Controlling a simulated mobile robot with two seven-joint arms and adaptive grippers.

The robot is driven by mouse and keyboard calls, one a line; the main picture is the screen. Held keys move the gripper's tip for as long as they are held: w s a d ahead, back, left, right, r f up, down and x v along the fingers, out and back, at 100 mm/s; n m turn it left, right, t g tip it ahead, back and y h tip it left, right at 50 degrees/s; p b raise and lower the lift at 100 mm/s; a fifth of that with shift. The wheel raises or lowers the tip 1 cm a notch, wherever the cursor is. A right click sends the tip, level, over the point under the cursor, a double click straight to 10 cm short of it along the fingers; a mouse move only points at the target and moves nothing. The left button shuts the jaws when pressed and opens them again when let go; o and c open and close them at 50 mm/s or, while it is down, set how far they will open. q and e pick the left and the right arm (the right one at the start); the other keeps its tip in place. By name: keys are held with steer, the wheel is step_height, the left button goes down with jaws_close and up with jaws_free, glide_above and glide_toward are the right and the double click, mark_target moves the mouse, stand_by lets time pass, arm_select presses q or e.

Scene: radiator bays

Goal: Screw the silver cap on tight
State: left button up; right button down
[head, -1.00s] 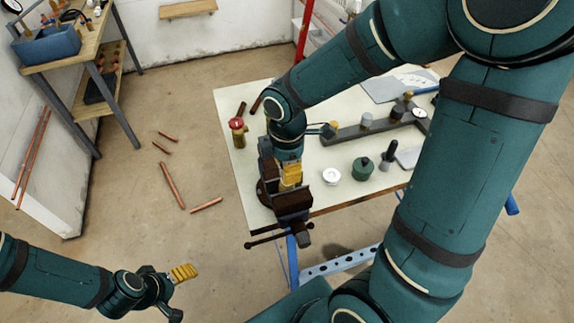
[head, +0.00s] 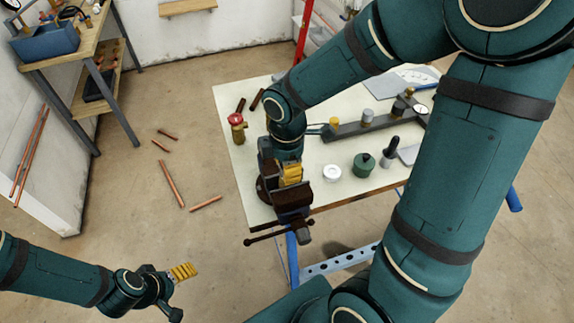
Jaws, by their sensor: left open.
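A small silver cap (head: 367,115) stands upright on a long dark bar (head: 350,131) on the table; whether it is tight cannot be told. My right arm reaches down over the table, and my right gripper (head: 290,177) is at the vise at the front edge, left of the cap and apart from it. One yellow finger pad shows; the vise and wrist hide the rest, including anything between the fingers. My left gripper (head: 178,292) is open and empty over the floor at lower left, far from the table.
The vise (head: 292,198) is on the front edge of the white table (head: 235,170). A brass valve with red top (head: 237,128), a white disc (head: 332,172), a green jar (head: 363,165), a dark-handled tool (head: 391,150) and a gauge (head: 421,109) stand around. Copper pipes (head: 171,183) lie on the floor.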

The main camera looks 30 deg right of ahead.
steer(key=shift+f, duration=0.25)
steer(key=c, duration=0.6)
jaws_free()
step_height(320, 180, up, 12)
steer(key=shift+r, duration=0.1)
stand_by(0.4)
